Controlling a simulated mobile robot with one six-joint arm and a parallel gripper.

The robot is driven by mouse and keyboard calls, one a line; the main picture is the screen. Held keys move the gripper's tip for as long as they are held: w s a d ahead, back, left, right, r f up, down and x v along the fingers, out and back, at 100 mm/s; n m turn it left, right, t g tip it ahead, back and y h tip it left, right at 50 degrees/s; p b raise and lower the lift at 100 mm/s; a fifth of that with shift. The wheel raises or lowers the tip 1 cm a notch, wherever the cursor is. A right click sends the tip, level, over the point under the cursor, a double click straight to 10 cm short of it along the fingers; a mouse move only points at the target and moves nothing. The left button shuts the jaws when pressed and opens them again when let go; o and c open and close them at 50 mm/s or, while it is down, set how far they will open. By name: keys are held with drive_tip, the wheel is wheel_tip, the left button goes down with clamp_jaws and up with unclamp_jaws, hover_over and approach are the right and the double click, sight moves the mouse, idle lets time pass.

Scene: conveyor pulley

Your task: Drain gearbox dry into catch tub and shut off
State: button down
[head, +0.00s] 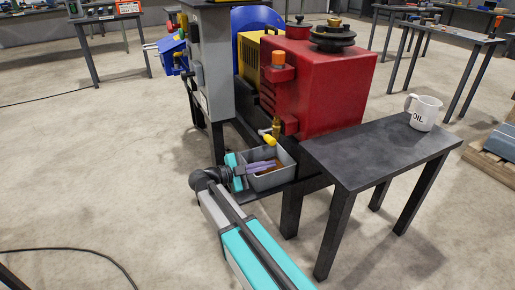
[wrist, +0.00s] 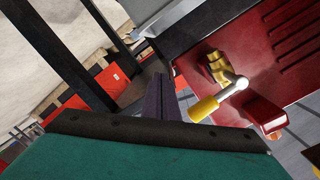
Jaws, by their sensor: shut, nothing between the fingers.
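The red gearbox (head: 315,90) stands at the centre of the head view. A brass drain valve (head: 276,125) sticks out low on its front; its lever has a yellow grip (head: 269,141). The wrist view shows the brass valve (wrist: 219,68) and the yellow grip (wrist: 203,109) close up, to the right of my fingers. The grey catch tub (head: 271,181) sits below the valve with brown oil in it. My gripper (head: 274,164) is shut and empty, over the tub and below the lever, apart from it. I cannot make out any oil stream.
A dark table (head: 375,150) to the right carries a white OIL mug (head: 424,113). A grey upright cabinet (head: 210,60) stands left of the gearbox. The floor (head: 110,190) at the left is largely clear, apart from cables.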

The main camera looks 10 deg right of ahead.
drive_tip(key=s+d+f+n+g+y+p, duration=0.4)
drive_tip(key=s+n+p, duration=0.4)
drive_tip(key=p, duration=0.4)
drive_tip(key=s+d+f+n+g+y+p, duration=0.35)
drive_tip(key=s+d+n+p, duration=0.25)
drive_tip(key=s+p, duration=0.45)
drive_tip(key=s+a+r+n+g+y+p, duration=0.1)
drive_tip(key=s+r+n+y+p, duration=0.1)
drive_tip(key=s+p, duration=0.6)
drive_tip(key=s+a+r+n+g+y+p, duration=0.1)
drive_tip(key=s+a+r+n+y+p, duration=0.1)
drive_tip(key=s+p, duration=0.6)
drive_tip(key=s+a+r+n+g+y+p, duration=0.1)
drive_tip(key=s+a+r+n+y+p, duration=0.1)
drive_tip(key=s+p, duration=0.6)
drive_tip(key=r+n+y, duration=0.1)
drive_tip(key=n+y, duration=0.1)
drive_tip(key=n, duration=0.1)
drive_tip(key=shift+s+a+r, duration=0.2)
drive_tip(key=shift+s, duration=0.2)
drive_tip(key=shift+g+y, duration=0.25)
